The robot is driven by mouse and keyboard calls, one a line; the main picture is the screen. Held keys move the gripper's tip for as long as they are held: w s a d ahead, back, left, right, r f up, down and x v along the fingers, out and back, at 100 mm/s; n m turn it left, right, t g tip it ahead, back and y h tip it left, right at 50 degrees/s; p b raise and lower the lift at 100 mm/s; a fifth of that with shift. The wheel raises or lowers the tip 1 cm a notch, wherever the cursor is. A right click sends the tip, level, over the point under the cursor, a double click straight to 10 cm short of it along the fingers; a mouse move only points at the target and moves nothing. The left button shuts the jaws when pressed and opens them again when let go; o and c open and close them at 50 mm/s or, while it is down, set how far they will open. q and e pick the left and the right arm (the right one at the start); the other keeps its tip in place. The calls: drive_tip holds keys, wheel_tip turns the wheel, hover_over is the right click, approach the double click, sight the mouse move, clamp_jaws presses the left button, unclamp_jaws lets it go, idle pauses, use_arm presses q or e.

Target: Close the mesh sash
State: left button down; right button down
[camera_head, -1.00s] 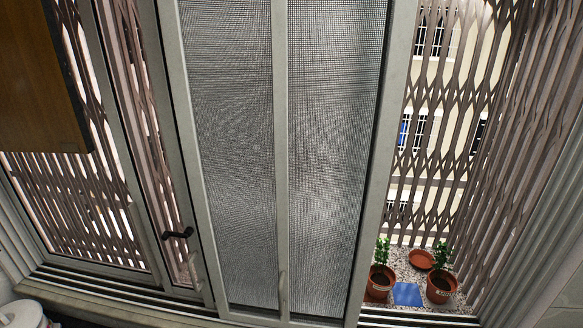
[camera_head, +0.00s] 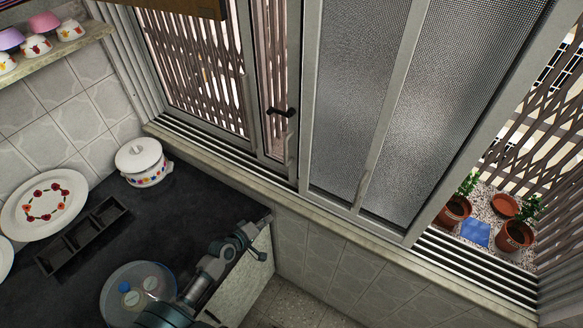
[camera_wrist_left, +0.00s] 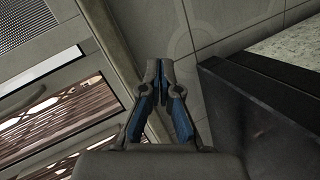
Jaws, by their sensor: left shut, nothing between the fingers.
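The mesh sash (camera_head: 450,100) stands upright in the window in the head view, a grey-framed panel of fine mesh with a middle bar and a small pale handle. To its right is an open gap onto the ledge outside. A strip of mesh also shows at the top left of the left wrist view (camera_wrist_left: 35,22). My left gripper (camera_head: 266,219) is below and left of the sash, by the counter's corner, apart from the sash. In the left wrist view its fingers (camera_wrist_left: 160,68) are together and empty. My right gripper is out of view.
A dark counter (camera_head: 185,215) carries a white pot (camera_head: 142,162), a flowered plate (camera_head: 45,204), a black divided tray (camera_head: 82,238) and a round clear-lidded dish (camera_head: 138,292). A black latch (camera_head: 281,112) sits on the left window frame. Potted plants (camera_head: 515,236) stand on the ledge outside.

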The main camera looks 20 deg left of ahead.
use_arm(q)
wheel_tip(320, 180, up, 18)
drive_tip(key=w+d+n+t+h, duration=0.1)
drive_tip(key=w+n+t+h, duration=0.1)
drive_tip(key=n+t+h, duration=0.1)
drive_tip(key=p+x, duration=0.2)
drive_tip(key=x, duration=0.8)
